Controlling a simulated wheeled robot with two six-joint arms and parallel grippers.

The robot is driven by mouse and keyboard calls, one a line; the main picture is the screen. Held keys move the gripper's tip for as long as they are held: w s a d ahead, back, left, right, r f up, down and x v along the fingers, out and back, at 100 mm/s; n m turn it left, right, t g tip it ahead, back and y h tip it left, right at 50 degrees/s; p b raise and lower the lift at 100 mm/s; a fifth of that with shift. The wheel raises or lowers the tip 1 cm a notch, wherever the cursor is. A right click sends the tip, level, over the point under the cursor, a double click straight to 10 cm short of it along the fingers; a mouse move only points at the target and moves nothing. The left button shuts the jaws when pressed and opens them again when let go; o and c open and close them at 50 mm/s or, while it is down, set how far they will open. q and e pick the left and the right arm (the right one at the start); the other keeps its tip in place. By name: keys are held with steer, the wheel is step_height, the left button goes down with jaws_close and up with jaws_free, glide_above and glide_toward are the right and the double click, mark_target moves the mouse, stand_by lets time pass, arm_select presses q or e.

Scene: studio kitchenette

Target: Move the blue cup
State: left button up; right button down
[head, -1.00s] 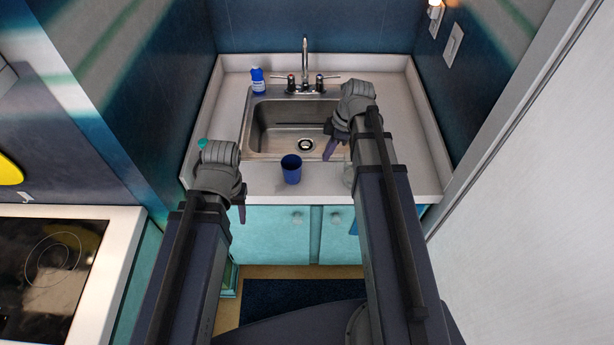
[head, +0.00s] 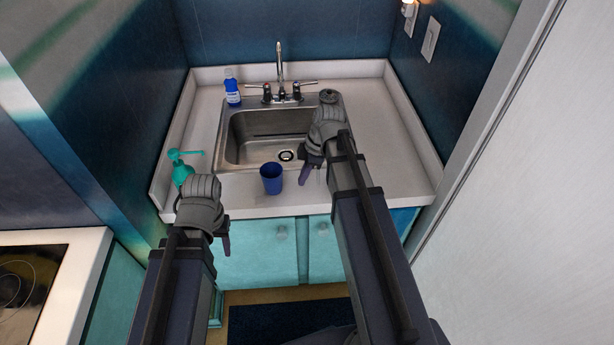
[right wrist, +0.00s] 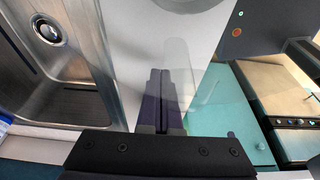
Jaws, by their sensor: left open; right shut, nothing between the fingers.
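The blue cup (head: 271,179) stands upright on the front strip of the counter, just in front of the sink, in the head view. My right gripper (head: 304,176) is shut and empty, to the right of the cup and apart from it. Its closed dark fingers also show in the right wrist view (right wrist: 161,103), where I do not make out the cup. My left gripper (head: 226,240) is open, lower left of the cup, by the counter's front edge, and holds nothing; its fingers are partly hidden by the wrist.
A sink (head: 245,140) with a faucet (head: 281,75) lies behind the cup. A teal soap dispenser (head: 181,170) and a blue bottle (head: 232,90) stand on the counter's left. A clear, see-through object (right wrist: 180,65) shows beyond my right fingers. The counter's right side (head: 385,150) is free.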

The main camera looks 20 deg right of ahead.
mark_target(229, 192)
steer(key=shift+b+x, duration=0.45)
steer(key=shift+x, duration=0.5)
steer(key=shift+w+a+r+p, duration=0.15)
steer(key=shift+a+r+p, duration=0.1)
steer(key=shift+a, duration=0.35)
steer(key=shift+w+a+r+p, duration=0.15)
steer(key=shift+a+p, duration=0.05)
steer(key=shift+a, duration=0.4)
arm_select(q)
steer(key=shift+f, duration=0.45)
arm_select(e)
steer(key=shift+w+a, duration=0.2)
steer(key=shift+a, duration=0.45)
steer(key=w+a, duration=0.1)
steer(key=a, duration=0.4)
steer(key=w+a, duration=0.2)
steer(key=a, duration=0.4)
steer(key=w+a, duration=0.1)
steer(key=a, duration=0.4)
steer(key=shift+w+a, duration=0.15)
steer(key=shift+w, duration=0.2)
steer(key=shift+s, duration=0.1)
